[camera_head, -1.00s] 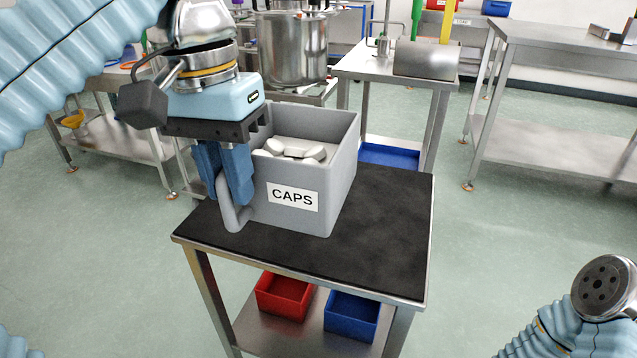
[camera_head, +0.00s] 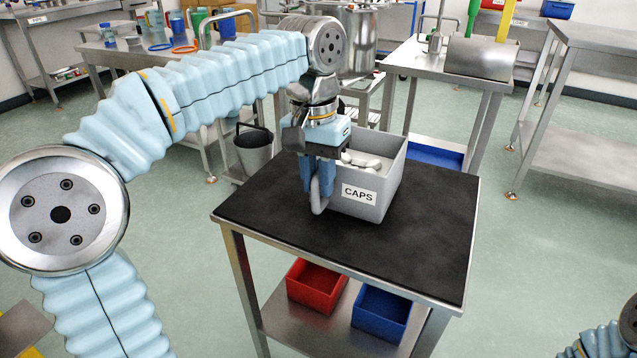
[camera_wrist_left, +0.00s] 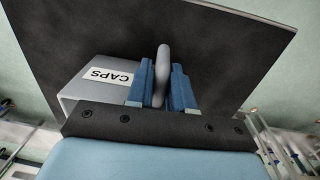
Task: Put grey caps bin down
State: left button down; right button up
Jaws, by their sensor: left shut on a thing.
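The grey caps bin (camera_head: 364,205) has a CAPS label on its front and several pale caps (camera_head: 367,162) inside. It stands upright over the black tabletop (camera_head: 290,235), toward its back edge. I cannot tell whether its base touches the top. My left gripper (camera_head: 317,188) points down at the bin's left side and is shut on the bin's grey handle (camera_head: 319,206). The left wrist view shows the handle (camera_wrist_left: 162,60) between the blue fingers (camera_wrist_left: 160,82), with the bin (camera_wrist_left: 85,88) beside them. My right gripper is out of view.
The front and left of the black tabletop are clear. A red bin (camera_head: 316,288) and a blue bin (camera_head: 382,312) sit on the shelf below. A grey bucket (camera_head: 253,150) is behind to the left. Steel tables (camera_head: 575,125) stand behind and to the right.

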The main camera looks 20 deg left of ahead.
pick_arm(q)
jog(key=shift+f, duration=0.35)
jog(key=shift+f, duration=0.15)
jog(key=c, duration=1)
grip_release()
jog(key=r+p, duration=0.1)
jog(key=r, duration=0.3)
jog(key=r+p, duration=0.1)
jog(key=r, duration=0.2)
jog(key=r+p, duration=0.1)
jog(key=r, duration=0.3)
jog(key=shift+a+r+p, duration=0.3)
jog(key=shift+r, duration=0.35)
